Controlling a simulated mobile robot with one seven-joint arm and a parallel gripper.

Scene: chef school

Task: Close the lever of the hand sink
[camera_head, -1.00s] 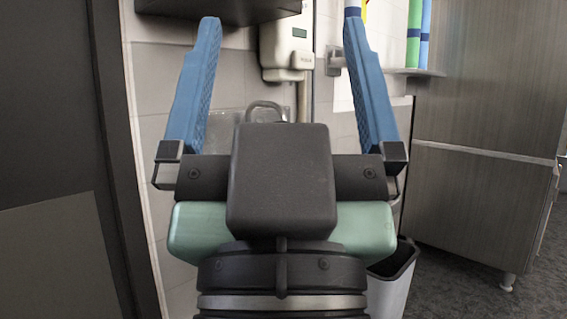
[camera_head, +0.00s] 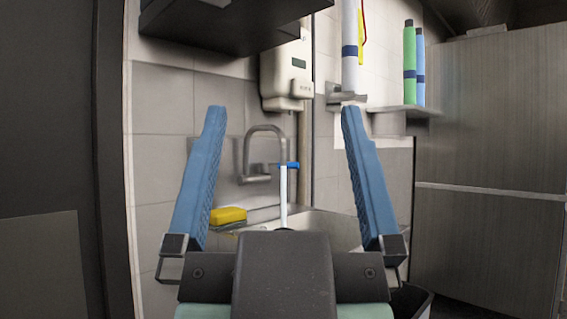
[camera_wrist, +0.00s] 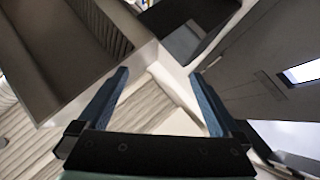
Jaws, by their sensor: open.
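The hand sink (camera_head: 330,228) is in the middle of the head view, against a tiled wall and partly hidden by my gripper. Its grey curved tap (camera_head: 246,155) rises from the wall behind. A thin white upright rod with a blue top (camera_head: 284,190) shows in front of the tap; I cannot tell whether it is the lever. My gripper (camera_head: 280,115) is open, its two blue fingers wide apart and pointing up in the picture. The tap and rod appear between the fingers, with nothing held. The wrist view also shows the open fingers (camera_wrist: 160,80), with no clear lever.
A yellow sponge-like block (camera_head: 228,215) lies at the sink's left. A white dispenser (camera_head: 287,75) hangs above. Green and blue bottles (camera_head: 410,65) stand on a shelf (camera_head: 400,110) at right. A tall cabinet (camera_head: 490,150) closes the right side, a dark panel (camera_head: 55,120) the left.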

